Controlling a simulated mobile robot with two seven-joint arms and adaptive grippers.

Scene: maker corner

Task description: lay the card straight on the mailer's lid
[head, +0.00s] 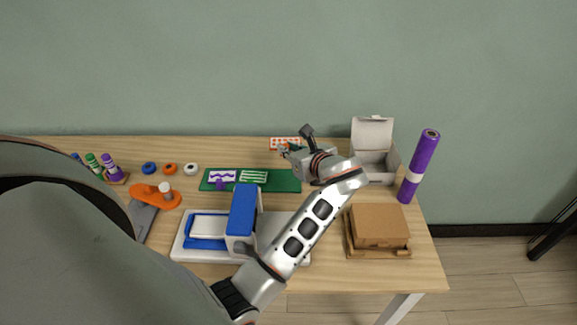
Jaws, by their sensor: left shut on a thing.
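The mailer appears to be the closed brown cardboard box (380,224) at the right of the table, with its flat lid facing up. A small white card with an orange-red pattern (284,142) shows at the back of the table, beside my left fingertips. My left gripper (287,153) reaches in from the left and points left at the back of the table. It is shut on what seems to be this card; the fingers hide the contact. The gripper is well behind and left of the brown box. My right gripper is not in view.
An open white box (375,153) stands behind the brown box, and a purple roll (419,166) stands upright to its right. A blue-and-white machine (241,213) stands in front. Markers and small rolls are at left.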

